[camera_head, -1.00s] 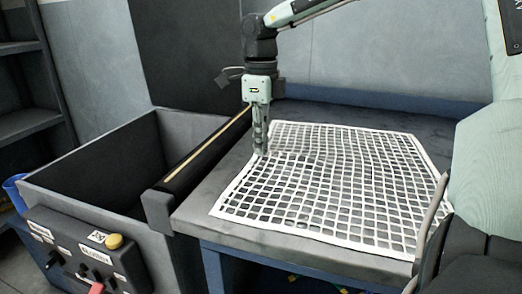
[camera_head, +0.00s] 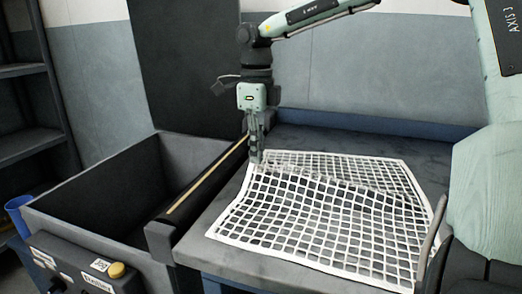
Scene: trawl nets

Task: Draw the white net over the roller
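The white net (camera_head: 330,215) lies spread on the grey table. Its far left part is raised at my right gripper (camera_head: 256,157), and a ridge runs from there to the right across the mesh. My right gripper points down at the net's far left edge, with its fingers together on the net. The roller (camera_head: 188,192), dark with a tan stripe, runs along the table's left edge, beside the bin. The gripper is just right of the roller's far end. No part of the net lies on the roller. My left gripper is not in view.
An open dark bin (camera_head: 80,222) stands left of the roller. A control panel with a yellow button (camera_head: 117,270) is on its front. Dark shelves (camera_head: 25,105) stand at far left, with a blue container (camera_head: 17,212) below. The table's back strip is clear.

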